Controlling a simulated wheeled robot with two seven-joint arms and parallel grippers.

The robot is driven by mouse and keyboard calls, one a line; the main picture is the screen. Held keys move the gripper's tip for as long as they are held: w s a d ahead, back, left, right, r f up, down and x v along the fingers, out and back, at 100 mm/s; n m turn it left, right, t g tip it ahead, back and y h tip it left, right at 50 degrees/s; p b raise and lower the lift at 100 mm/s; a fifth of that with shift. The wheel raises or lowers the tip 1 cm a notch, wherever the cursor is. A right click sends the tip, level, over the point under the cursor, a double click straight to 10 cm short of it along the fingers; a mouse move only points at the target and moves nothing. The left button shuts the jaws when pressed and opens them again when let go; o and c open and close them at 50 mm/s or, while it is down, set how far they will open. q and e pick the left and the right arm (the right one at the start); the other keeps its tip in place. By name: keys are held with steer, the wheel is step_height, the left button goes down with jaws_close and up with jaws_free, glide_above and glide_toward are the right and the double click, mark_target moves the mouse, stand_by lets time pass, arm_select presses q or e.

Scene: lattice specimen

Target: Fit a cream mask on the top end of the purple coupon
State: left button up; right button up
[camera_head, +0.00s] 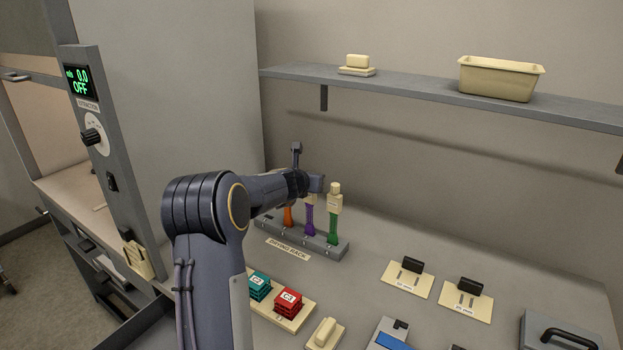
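The purple coupon (309,222) stands upright in the grey drying rack (330,249), between an orange coupon (288,216) and a green coupon (333,230). A cream piece (310,199) shows at the purple coupon's upper part, but my gripper hides its top, so I cannot tell how it sits. The green coupon has a cream mask (335,198) on its top end. My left gripper (308,172) is over the rack, at the tops of the orange and purple coupons. Its fingers are small and partly hidden; I cannot tell whether it is open. My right gripper is out of view.
A cream board with teal (259,284) and red (288,300) blocks lies in front of the rack. Two cream plates with black handles (407,278) (465,299) are at right. A shelf (420,95) overhead holds a cream tub (499,80). Open bench lies right of the rack.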

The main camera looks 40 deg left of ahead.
arm_select(q)
steer(key=shift+f, duration=0.1)
steer(key=o, duration=1.5)
steer(key=shift+s, duration=0.15)
steer(key=shift+b+v, duration=0.45)
steer(key=shift+v, duration=1.9)
steer(key=v, duration=0.8)
